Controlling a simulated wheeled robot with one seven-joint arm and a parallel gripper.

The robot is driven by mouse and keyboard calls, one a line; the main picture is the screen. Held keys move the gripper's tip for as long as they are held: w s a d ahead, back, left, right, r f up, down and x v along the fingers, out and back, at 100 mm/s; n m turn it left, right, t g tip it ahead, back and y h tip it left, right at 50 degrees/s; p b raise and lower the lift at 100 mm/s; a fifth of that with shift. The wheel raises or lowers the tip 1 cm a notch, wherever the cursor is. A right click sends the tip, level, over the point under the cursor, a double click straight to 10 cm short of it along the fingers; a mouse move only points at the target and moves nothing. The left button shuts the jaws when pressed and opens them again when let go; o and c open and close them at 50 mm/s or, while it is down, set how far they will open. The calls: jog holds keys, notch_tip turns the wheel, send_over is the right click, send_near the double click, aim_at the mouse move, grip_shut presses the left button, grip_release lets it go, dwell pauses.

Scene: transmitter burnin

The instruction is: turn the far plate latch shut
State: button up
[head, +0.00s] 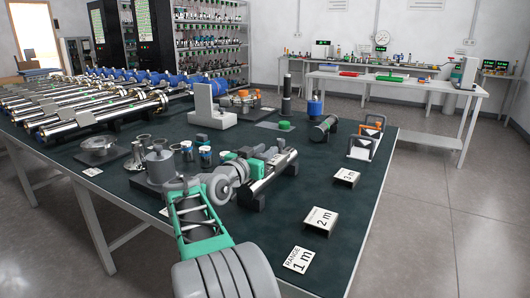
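My gripper (272,160) is at the steel cylinder (262,184), which lies in dark supports near the middle of the dark green bench top (345,215). My grey and teal arm reaches up to it from the bottom of the head view. The fingers are small and crowded by dark and pale parts, so I cannot tell whether they are open, shut or touching anything. I cannot make out a plate latch clearly. It may be hidden by my arm or too small to see.
A grey upright block (207,105), a green-topped piece (284,126) and a dark cylinder (323,129) stand behind. Several steel tubes (100,115) fill the left.

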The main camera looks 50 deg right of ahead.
grip_shut()
